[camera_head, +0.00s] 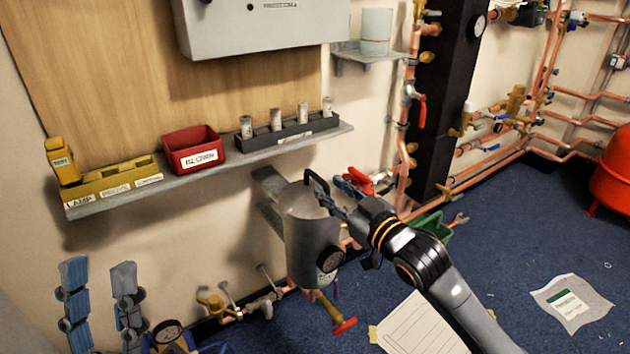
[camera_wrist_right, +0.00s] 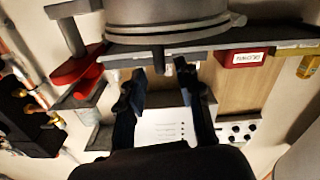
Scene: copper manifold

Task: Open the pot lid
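The pot (camera_head: 312,240) is a grey cylinder with a round gauge on its lower side, held off the wall by a bracket. Its lid bears a dark handle (camera_head: 316,181). In the right wrist view, the pot's rim and lid (camera_wrist_right: 165,28) are at the top, and the dark handle (camera_wrist_right: 158,58) points down between my fingertips. My right gripper (camera_head: 326,196) is at the handle, its fingers (camera_wrist_right: 163,72) apart on either side; contact is unclear. My left gripper (camera_head: 98,263) is at the lower left, open and empty, away from the pot.
A wall shelf (camera_head: 215,167) with a yellow holder, a red bin (camera_head: 193,148) and a black rack (camera_head: 288,133) is behind the pot. Copper pipes (camera_head: 402,150) with red-handled valves stand to its right. A red-handled valve (camera_head: 337,317) sits below. Paper sheets lie on the blue floor.

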